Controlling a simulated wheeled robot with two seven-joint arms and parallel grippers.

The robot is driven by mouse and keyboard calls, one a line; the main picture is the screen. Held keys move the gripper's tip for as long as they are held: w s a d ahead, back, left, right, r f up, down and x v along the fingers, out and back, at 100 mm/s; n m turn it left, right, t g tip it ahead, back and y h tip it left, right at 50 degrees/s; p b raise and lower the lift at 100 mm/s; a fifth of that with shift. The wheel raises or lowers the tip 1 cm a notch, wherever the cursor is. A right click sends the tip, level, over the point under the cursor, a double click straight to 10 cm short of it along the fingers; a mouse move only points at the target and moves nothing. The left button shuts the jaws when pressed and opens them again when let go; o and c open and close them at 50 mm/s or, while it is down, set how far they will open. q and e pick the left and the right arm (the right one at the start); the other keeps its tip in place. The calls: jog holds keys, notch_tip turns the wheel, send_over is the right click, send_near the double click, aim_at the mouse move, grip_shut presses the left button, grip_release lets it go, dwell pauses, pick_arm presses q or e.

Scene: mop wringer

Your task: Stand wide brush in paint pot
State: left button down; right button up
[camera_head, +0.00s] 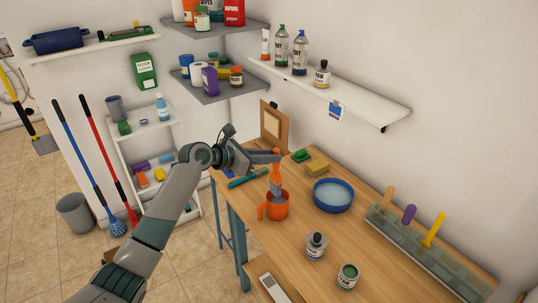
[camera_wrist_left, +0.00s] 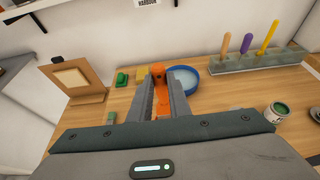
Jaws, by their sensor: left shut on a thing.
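The wide brush has an orange handle (camera_head: 277,160) and a grey lower part (camera_head: 275,186). My left gripper (camera_head: 272,158) is shut on the handle, which also shows between the fingers in the left wrist view (camera_wrist_left: 160,92). The brush hangs about upright, handle up. How deep the brush reaches is hard to tell. The pot is hidden in the left wrist view. My right gripper is in neither view.
On the workbench (camera_head: 325,245), a blue round dish (camera_head: 333,195) stands right of the pot. A bottle (camera_head: 316,246) and an open tin (camera_head: 347,277) stand in front. A grey rack (camera_head: 430,250) with several coloured handles lies at the right. A wall shelf (camera_head: 350,97) hangs above.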

aim_at(273, 179)
pick_arm(q)
jog(key=shift+p, duration=0.35)
jog(key=shift+f, duration=0.35)
dwell(0.5)
jog(key=shift+f, duration=0.55)
jog(key=shift+f, duration=0.8)
jog(key=shift+f+b, duration=0.5)
jog(key=shift+f, duration=0.75)
jog(key=shift+f+b, duration=0.45)
jog(key=shift+f, duration=1.3)
jog(key=c, duration=1.6)
grip_release()
jog(key=shift+s+a, duration=0.1)
